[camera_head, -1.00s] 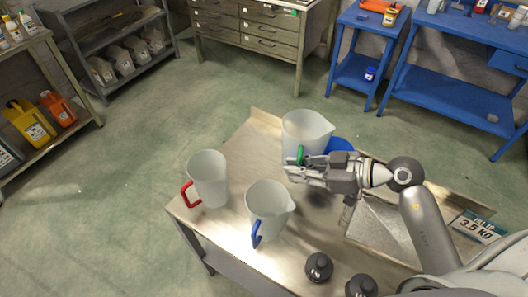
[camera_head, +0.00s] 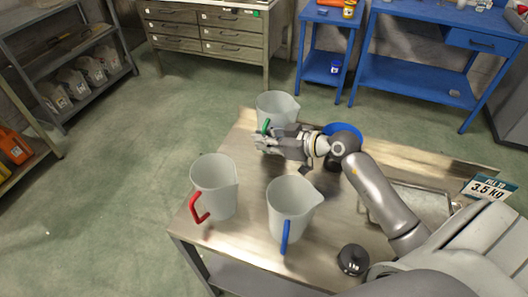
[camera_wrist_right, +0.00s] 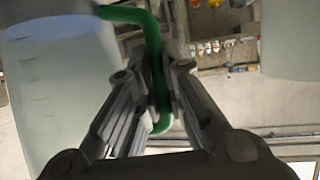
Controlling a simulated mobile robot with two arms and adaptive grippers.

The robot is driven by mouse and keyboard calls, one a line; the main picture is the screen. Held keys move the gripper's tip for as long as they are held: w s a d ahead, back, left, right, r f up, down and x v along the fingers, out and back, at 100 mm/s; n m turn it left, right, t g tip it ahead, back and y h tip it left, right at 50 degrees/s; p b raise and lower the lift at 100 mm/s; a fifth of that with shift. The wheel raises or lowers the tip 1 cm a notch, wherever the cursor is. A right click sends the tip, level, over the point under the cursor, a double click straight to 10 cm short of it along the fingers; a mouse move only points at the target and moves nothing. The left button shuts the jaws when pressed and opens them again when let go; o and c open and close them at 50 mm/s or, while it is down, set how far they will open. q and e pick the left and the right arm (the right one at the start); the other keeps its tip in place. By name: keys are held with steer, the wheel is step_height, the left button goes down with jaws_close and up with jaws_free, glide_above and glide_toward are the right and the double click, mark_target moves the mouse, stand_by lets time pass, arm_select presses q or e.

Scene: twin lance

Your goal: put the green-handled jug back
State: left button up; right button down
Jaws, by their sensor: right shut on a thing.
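The pale translucent green-handled jug (camera_head: 278,107) is upright at the far left corner of the metal table (camera_head: 255,235). My right gripper (camera_head: 266,139) is shut on its green handle, which in the wrist view (camera_wrist_right: 155,45) runs down between the fingers (camera_wrist_right: 154,75). The jug body (camera_wrist_right: 60,90) is left of the fingers there. I cannot tell whether its base touches the table. My left gripper is not in view.
A red-handled jug (camera_head: 215,180) and a blue-handled jug (camera_head: 290,203) stand nearer on the table. A blue round thing (camera_head: 345,130) is partly hidden behind my arm. A black weight (camera_head: 353,260), a tray (camera_head: 425,198) and a 3.5 kg sign (camera_head: 488,188) are to the right.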

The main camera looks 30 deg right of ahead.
steer(key=shift+a+f+b, duration=0.1)
steer(key=shift+f+b, duration=0.35)
steer(key=shift+f, duration=1.55)
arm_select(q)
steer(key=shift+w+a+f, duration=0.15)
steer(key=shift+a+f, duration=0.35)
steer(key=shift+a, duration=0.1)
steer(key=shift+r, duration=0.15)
arm_select(e)
steer(key=shift+f, duration=0.1)
steer(key=c, duration=1.5)
jaws_free()
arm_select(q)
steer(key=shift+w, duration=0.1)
arm_select(e)
steer(key=shift+s, duration=0.1)
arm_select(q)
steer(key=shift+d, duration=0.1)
arm_select(e)
steer(key=v, duration=1.2)
